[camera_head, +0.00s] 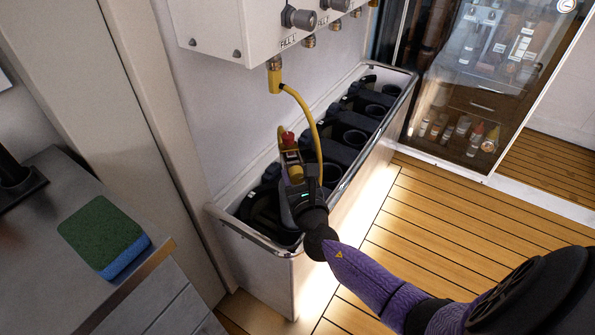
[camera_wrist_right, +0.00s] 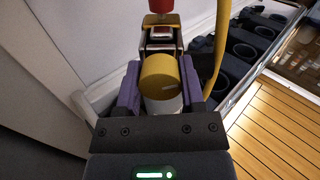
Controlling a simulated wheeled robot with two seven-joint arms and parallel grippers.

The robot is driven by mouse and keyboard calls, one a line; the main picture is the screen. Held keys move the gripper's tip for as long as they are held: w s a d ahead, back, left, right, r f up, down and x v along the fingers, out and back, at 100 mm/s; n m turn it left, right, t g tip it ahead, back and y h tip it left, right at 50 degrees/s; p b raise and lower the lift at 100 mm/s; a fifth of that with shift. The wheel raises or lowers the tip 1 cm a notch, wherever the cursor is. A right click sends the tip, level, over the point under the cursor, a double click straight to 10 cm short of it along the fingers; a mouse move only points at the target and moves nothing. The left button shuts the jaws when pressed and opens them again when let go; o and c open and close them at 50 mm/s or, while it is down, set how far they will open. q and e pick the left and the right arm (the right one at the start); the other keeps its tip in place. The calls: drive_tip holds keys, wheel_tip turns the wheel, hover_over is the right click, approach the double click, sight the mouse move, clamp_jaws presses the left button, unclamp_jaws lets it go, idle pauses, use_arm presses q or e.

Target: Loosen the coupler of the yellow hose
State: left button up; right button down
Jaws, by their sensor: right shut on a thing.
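The yellow hose (camera_head: 316,130) hangs in a loop from a yellow coupler (camera_head: 275,81) under the panel outlet marked FILL 1. The hose also shows right of the gripper in the right wrist view (camera_wrist_right: 221,45). My right gripper (camera_head: 298,178) is low in front of the wall, over the near end of the trough. Its purple pads close on the sides of a yellow-ended, silver-bodied fitting (camera_wrist_right: 158,76). A metal bracket with a red knob (camera_head: 288,138) sits just beyond the fitting. The gripper hides how the fitting joins the hose. My left gripper is out of view.
The white fill panel (camera_head: 235,28) is above on the wall. The railed trough (camera_head: 275,250) holds several black containers (camera_head: 342,150). A counter with a green and blue sponge (camera_head: 103,236) is at left. A glass-door cabinet (camera_head: 470,75) stands behind. The wooden floor at right is clear.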

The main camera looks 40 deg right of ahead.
drive_tip(key=shift+n, duration=0.7)
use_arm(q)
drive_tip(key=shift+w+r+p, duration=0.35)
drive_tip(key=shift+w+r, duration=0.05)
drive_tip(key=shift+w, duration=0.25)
use_arm(e)
drive_tip(key=shift+n, duration=0.3)
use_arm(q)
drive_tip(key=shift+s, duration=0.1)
use_arm(e)
drive_tip(key=shift+c, duration=2.4)
unclamp_jaws()
drive_tip(key=shift+o, duration=1.2)
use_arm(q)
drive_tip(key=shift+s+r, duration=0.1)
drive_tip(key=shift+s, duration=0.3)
use_arm(e)
drive_tip(key=shift+o, duration=0.2)
drive_tip(key=shift+s, duration=0.15)
